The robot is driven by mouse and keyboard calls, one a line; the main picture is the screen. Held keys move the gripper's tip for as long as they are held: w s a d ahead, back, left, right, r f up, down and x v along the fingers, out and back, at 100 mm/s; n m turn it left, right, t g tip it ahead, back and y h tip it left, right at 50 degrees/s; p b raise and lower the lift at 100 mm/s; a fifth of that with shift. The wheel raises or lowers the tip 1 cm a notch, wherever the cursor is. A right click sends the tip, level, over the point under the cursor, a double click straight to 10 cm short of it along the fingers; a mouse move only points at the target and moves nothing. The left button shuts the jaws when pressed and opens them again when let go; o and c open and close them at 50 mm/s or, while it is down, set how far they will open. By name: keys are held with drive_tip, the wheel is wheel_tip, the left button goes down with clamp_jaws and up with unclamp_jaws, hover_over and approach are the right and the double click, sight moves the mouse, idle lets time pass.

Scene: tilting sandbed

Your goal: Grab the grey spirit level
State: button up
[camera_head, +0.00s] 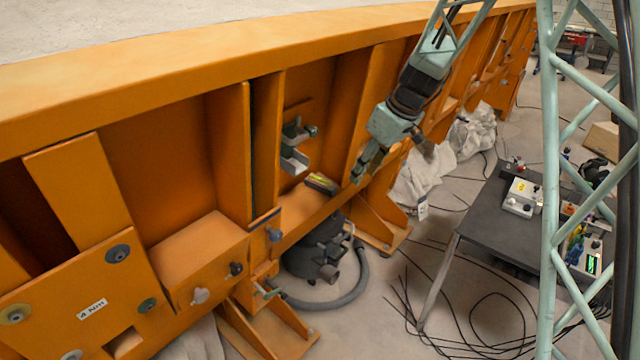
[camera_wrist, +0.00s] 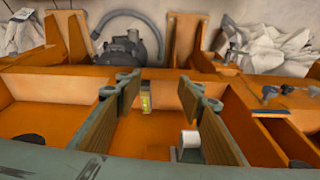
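The spirit level (camera_head: 322,184) is a small dark-grey bar with a bright yellow-green part. It lies on an orange ledge inside a bay of the large orange beam. In the wrist view the level (camera_wrist: 145,101) shows its yellow face between the fingers, close to the left one and farther off. My gripper (camera_head: 364,166) is to the right of the level in the head view, apart from it. In the wrist view my gripper (camera_wrist: 160,88) has its two brown-padded fingers wide apart, with nothing held between them.
A grey clamp (camera_head: 294,150) is fixed in the same bay; its pale cylinder (camera_wrist: 190,139) shows near the right finger. Orange ribs (camera_head: 266,150) wall the bay. A black vacuum cleaner (camera_head: 318,250) stands on the floor below. A dark table (camera_head: 490,220) is at right.

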sight(323, 179)
drive_tip(key=w+a+f+n+p, duration=0.1)
drive_tip(key=w+a+f, duration=0.1)
drive_tip(key=w+f, duration=0.5)
wheel_tip(323, 179, down, 4)
drive_tip(key=shift+w+f+n+p, duration=0.1)
drive_tip(key=shift+w+n+p, duration=0.2)
drive_tip(key=shift+w+p, duration=0.1)
drive_tip(key=shift+a, duration=0.2)
drive_tip(key=shift+w+a+p, duration=0.15)
drive_tip(key=shift+w+a, duration=0.85)
drive_tip(key=shift+a, duration=0.5)
drive_tip(key=shift+w+a+p, duration=0.15)
drive_tip(key=shift+w+a, duration=0.8)
drive_tip(key=shift+a, duration=0.55)
drive_tip(key=shift+w+a+p, duration=0.15)
drive_tip(key=shift+w+a, duration=0.85)
drive_tip(key=shift+a, duration=0.5)
drive_tip(key=shift+a, duration=0.1)
drive_tip(key=shift+w+a, duration=0.15)
drive_tip(key=shift+w, duration=0.05)
drive_tip(key=shift+w+a+f, duration=0.1)
drive_tip(key=shift+a, duration=0.1)
drive_tip(key=shift+x, duration=2.35)
drive_tip(key=shift+c, duration=0.2)
drive_tip(key=c, duration=1)
